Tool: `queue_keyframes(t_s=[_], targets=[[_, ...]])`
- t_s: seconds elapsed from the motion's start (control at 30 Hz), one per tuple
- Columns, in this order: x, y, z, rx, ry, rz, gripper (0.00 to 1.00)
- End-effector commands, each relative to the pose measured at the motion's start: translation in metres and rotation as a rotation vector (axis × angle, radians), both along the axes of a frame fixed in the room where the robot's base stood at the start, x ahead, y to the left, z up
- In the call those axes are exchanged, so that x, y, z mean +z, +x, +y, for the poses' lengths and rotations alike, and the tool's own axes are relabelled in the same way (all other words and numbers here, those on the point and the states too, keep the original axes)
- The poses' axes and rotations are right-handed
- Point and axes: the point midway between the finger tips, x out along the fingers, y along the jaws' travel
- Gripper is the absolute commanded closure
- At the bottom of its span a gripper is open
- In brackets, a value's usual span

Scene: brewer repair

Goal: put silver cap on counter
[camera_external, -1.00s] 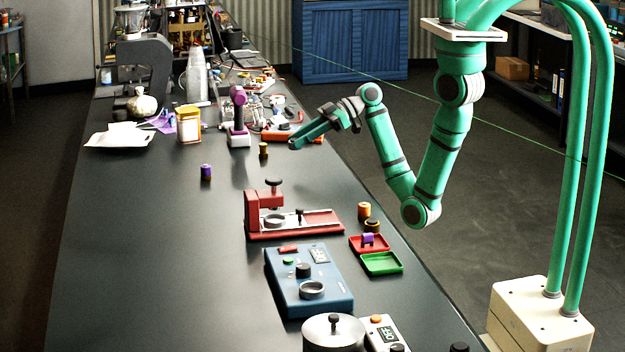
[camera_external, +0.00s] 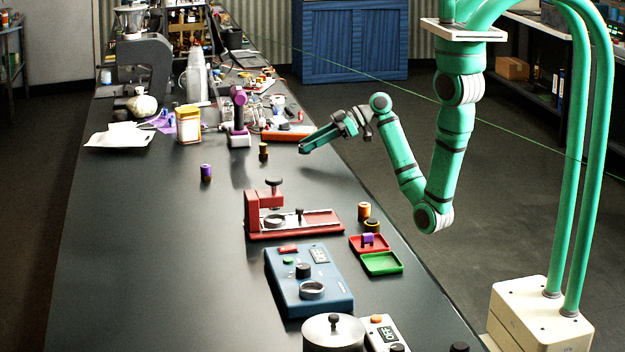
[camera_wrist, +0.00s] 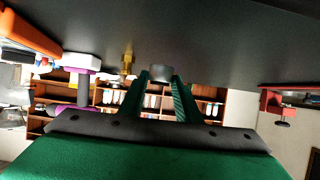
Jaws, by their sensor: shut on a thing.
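My gripper (camera_external: 304,149) is above the right part of the dark counter (camera_external: 165,255), reaching left in the external view. In the wrist view, its two green fingers (camera_wrist: 161,80) are shut on the silver cap (camera_wrist: 161,73), a small round grey piece at the fingertips. The counter surface (camera_wrist: 225,45) fills the top of that view, which looks upside down. Whether the cap touches the counter cannot be told. In the external view the cap is too small to make out.
A black and gold cylinder (camera_external: 263,151) and a purple-topped one (camera_external: 206,172) stand left of my gripper. A red press (camera_external: 263,215), a blue device (camera_external: 310,282) and a red and green tray (camera_external: 381,263) are nearer. The left part of the counter is bare.

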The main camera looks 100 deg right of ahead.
Motion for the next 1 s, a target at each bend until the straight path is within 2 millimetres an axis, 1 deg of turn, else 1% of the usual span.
queue_keyframes(t_s=[0.23,0.63,0.67,0.7,0.73,1.0], targets=[[-0.030,0.000,0.000,-0.001,0.005,0.000,0.94],[-0.035,0.000,0.000,0.000,0.001,0.000,0.94],[-0.034,0.000,0.000,0.000,0.000,0.000,0.63],[-0.034,0.000,0.000,0.000,0.000,0.000,0.53],[-0.034,0.000,0.000,0.000,0.000,0.000,0.51],[-0.033,0.000,0.000,0.000,0.000,-0.001,0.51]])
